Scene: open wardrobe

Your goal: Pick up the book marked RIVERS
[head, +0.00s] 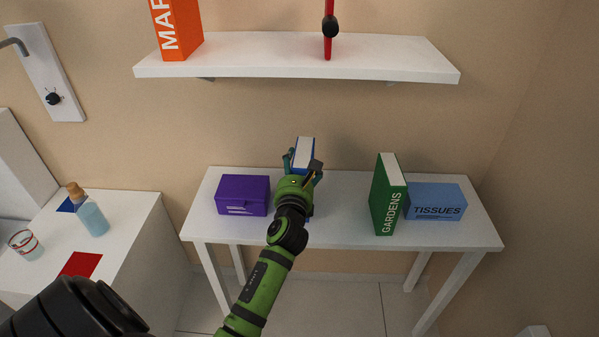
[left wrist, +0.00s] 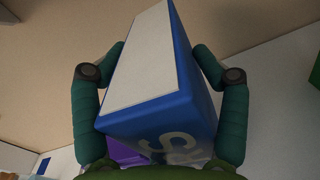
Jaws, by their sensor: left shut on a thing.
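A blue book with a white page block (head: 304,153) stands upright over the white table, mostly hidden behind my left gripper (head: 302,168). In the left wrist view the book (left wrist: 160,75) fills the middle, between the two green fingers of my left gripper (left wrist: 150,70). The gripper is shut on it. Only part of the white spine lettering shows, with an S readable, so the full title cannot be read. Whether the book touches the table cannot be told. My right gripper is not in view.
A purple box (head: 243,195) is close to the left of the book. A green GARDENS book (head: 387,196) and a blue TISSUES box (head: 436,201) stand to the right. A white shelf (head: 300,60) with an orange book (head: 177,28) hangs above.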

